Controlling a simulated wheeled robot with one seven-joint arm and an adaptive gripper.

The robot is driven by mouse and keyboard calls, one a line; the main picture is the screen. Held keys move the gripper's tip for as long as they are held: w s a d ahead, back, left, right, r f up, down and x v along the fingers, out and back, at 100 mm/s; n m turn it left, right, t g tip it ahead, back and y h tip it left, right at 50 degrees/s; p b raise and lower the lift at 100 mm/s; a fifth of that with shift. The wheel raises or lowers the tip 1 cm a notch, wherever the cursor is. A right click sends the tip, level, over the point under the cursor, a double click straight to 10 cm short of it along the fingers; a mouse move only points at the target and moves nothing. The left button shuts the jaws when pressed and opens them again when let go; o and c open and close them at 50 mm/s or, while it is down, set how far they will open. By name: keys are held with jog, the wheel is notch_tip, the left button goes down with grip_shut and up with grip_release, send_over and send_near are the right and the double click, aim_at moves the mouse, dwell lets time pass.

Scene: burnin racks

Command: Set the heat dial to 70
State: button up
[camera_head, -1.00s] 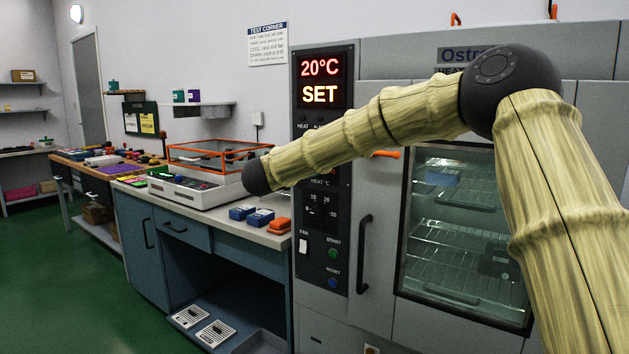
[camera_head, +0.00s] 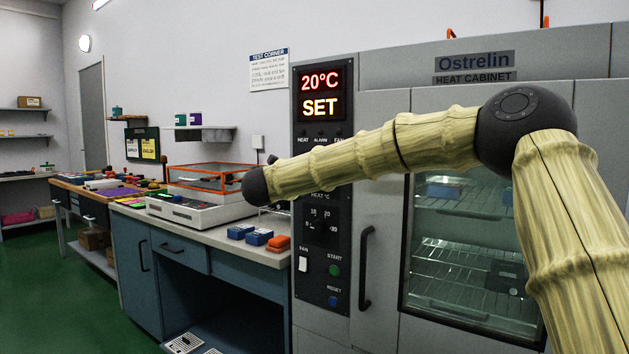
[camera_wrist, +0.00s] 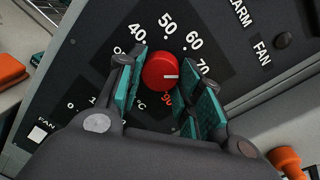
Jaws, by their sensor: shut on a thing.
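The heat dial (camera_wrist: 158,71) is a red round knob with a white pointer line, in the middle of the wrist view. Its scale shows 40, 50, 60 and 70, with a red number below. The pointer line aims right, roughly toward the 70 mark or slightly below it. My gripper (camera_wrist: 163,88) has its teal pads on either side of the knob and is shut on it. In the head view my arm hides the dial and the gripper's fingers. The display (camera_head: 320,94) on the heat cabinet's control panel (camera_head: 316,262) reads 20°C and SET.
The panel also carries a white fan switch (camera_head: 303,264), a green start button (camera_head: 334,270) and a blue reset button (camera_head: 333,300). The cabinet door handle (camera_head: 365,268) stands out to the right. Blue and orange blocks lie on the bench (camera_head: 205,234) at left.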

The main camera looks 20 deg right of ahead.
jog(key=shift+f, duration=0.15)
jog(key=o, duration=1)
jog(key=v, duration=1.2)
